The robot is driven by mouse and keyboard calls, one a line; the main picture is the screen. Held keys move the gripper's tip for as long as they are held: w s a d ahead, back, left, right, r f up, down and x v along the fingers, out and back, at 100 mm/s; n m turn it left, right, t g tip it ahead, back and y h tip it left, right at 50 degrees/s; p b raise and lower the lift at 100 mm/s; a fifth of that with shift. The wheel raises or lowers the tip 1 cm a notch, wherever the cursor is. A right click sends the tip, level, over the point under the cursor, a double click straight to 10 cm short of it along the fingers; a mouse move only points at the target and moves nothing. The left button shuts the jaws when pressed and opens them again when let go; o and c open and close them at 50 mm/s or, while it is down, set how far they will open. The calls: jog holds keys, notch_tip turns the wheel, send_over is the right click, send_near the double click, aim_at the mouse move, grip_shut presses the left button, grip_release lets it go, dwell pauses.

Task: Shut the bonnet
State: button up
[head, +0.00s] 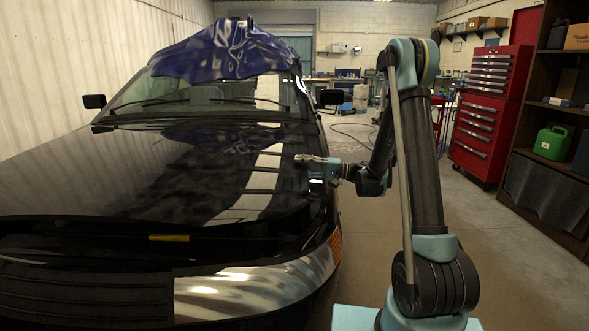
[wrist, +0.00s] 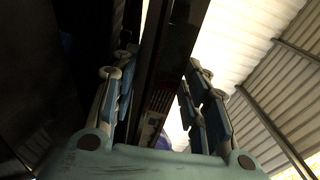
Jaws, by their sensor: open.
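The black bonnet (head: 150,170) of the dark car fills the left of the head view. A dark gap shows between its front edge and the grille, with a yellow piece (head: 170,238) in it, so the bonnet looks slightly raised. My gripper (head: 303,159) is at the bonnet's right-hand edge. In the wrist view my gripper (wrist: 160,75) is open, its fingers on both sides of a long dark edge, likely the bonnet's (wrist: 176,60). I cannot tell whether the fingers touch it.
A blue cloth (head: 222,52) lies over the windscreen top and roof. A red tool chest (head: 484,110) and a shelf with a green can (head: 553,143) stand at the right. Floor between car and chest is mostly clear.

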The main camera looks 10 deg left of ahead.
jog(key=d, duration=0.5)
jog(key=w+d, duration=0.1)
jog(key=d, duration=0.2)
jog(key=shift+d+f, duration=0.25)
jog(key=shift+f, duration=0.15)
